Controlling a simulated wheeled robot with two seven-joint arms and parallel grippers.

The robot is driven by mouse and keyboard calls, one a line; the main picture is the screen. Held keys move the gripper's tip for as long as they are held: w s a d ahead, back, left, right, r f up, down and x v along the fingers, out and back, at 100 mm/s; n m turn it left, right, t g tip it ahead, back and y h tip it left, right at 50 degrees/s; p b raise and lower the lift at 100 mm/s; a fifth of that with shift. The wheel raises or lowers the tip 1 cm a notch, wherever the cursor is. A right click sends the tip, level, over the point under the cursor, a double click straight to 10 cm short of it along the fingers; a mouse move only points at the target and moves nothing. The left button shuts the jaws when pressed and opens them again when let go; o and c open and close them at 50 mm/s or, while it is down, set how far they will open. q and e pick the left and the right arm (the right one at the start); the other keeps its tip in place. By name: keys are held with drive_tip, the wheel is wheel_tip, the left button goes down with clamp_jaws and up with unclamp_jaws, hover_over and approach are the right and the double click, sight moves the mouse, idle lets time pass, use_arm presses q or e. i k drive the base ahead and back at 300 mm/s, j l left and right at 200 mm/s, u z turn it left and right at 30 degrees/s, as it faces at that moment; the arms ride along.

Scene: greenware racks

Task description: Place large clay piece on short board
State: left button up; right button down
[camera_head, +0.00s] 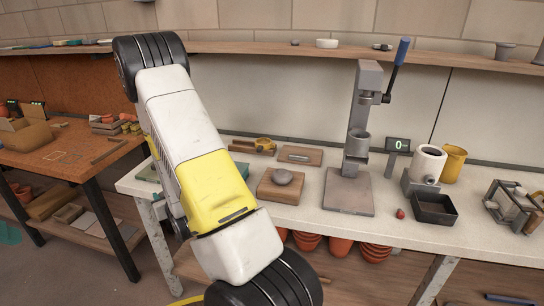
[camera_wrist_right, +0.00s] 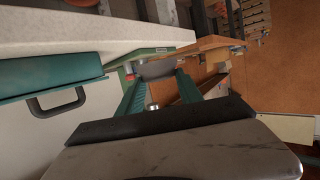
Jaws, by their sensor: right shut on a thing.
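My right gripper (camera_wrist_right: 160,85) shows in the right wrist view, with two teal fingers reaching away from a dark palm bar. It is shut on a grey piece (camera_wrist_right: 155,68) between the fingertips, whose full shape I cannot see. I cannot tell for sure that it is the large clay piece. In the head view, a rounded grey clay piece (camera_head: 283,177) sits on a wooden board (camera_head: 268,193) on the white table. Another wooden board (camera_head: 312,160) behind it carries a thin light object. I cannot tell which board is the short one. My left gripper is out of view.
My white-and-yellow arm hides the table's left part. A grey lever press (camera_head: 350,185) stands right of the boards, with a small display (camera_head: 397,145), a white pot (camera_head: 428,162), a yellow cup (camera_head: 453,163) and a black tray (camera_head: 434,209) beyond. A brown worktable (camera_head: 60,160) stands at left.

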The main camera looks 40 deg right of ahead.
sight(301, 153)
drive_tip(key=k+z, duration=0.1)
drive_tip(key=z, duration=0.25)
drive_tip(key=k+z, duration=0.1)
drive_tip(key=z, duration=0.2)
drive_tip(key=l+z, duration=0.1)
drive_tip(key=z, duration=0.25)
drive_tip(key=i+z, duration=0.35)
drive_tip(key=i, duration=0.85)
